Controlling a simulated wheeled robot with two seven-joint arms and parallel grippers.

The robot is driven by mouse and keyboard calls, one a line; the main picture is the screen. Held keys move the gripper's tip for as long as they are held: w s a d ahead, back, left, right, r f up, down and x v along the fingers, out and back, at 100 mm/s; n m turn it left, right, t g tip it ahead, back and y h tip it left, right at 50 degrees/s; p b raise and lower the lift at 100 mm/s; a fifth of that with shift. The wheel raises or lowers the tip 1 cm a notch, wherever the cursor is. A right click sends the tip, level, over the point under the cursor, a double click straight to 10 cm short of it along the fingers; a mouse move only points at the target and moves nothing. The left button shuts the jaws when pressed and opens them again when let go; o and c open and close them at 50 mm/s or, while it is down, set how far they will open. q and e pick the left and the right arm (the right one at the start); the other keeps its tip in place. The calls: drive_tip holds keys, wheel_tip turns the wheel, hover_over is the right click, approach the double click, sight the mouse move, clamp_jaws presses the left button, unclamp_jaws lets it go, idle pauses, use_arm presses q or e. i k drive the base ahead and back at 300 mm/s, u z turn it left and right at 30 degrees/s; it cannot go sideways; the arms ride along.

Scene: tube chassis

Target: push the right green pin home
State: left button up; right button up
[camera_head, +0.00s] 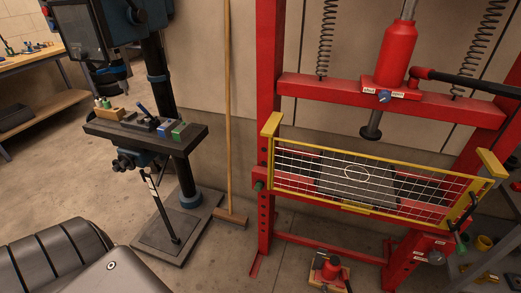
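The red press frame (268,75) stands at the right, with a yellow-framed mesh guard (330,203) across its front. A green pin (258,185) shows at the left upright, at the guard's left end. A small green piece (461,247), which looks like the right green pin, shows by the right upright below a dark curved handle (464,216). It is too small to tell how far it sticks out. Neither of my grippers is in view.
A drill press with a dark table (190,138) holding small parts stands left of centre. A broom (228,110) leans on the wall. A red bottle jack (330,268) sits on the floor below the guard. A workbench (30,62) is at the far left. Open floor lies between.

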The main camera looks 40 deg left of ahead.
sight(461, 249)
drive_tip(key=z, duration=1.2)
drive_tip(key=k, duration=0.6)
drive_tip(key=z, duration=0.9)
drive_tip(key=i, duration=1.4)
drive_tip(key=u, duration=0.8)
